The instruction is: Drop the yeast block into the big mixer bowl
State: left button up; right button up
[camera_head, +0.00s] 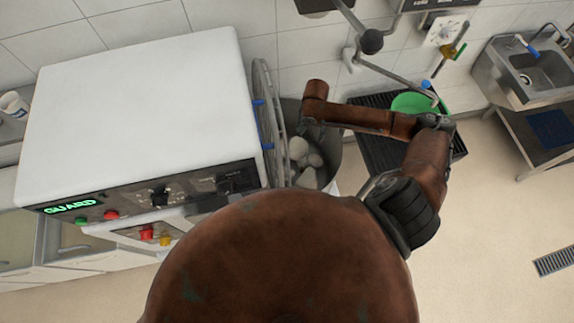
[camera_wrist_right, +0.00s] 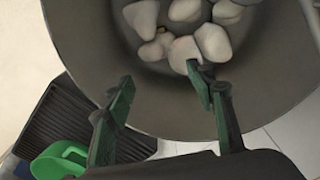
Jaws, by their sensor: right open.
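The big mixer bowl (camera_head: 328,150), grey and deep, stands at the right side of the white mixer (camera_head: 140,95). Several pale, rounded lumps lie inside the bowl (camera_wrist_right: 270,75); in the head view they show as a pale heap (camera_head: 306,160). I cannot tell whether one of them is the yeast block, and no separate block shows elsewhere. My right gripper (camera_wrist_right: 160,78) is open over the bowl, its two dark green fingers apart with nothing held between them. In the head view its fingers are small and partly hidden below the wrist. My left gripper is not in view.
The wire guard (camera_head: 266,115) stands upright between the mixer body and the bowl. A green container (camera_head: 412,102) sits on a black ribbed rack (camera_head: 375,155) right of the bowl. A steel sink (camera_head: 540,72) is at the far right.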

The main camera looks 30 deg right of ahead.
notch_tip(320, 180, up, 12)
dwell(0.7)
jog(key=shift+s+a+f, duration=0.1)
jog(key=shift+s+a, duration=0.05)
dwell(0.4)
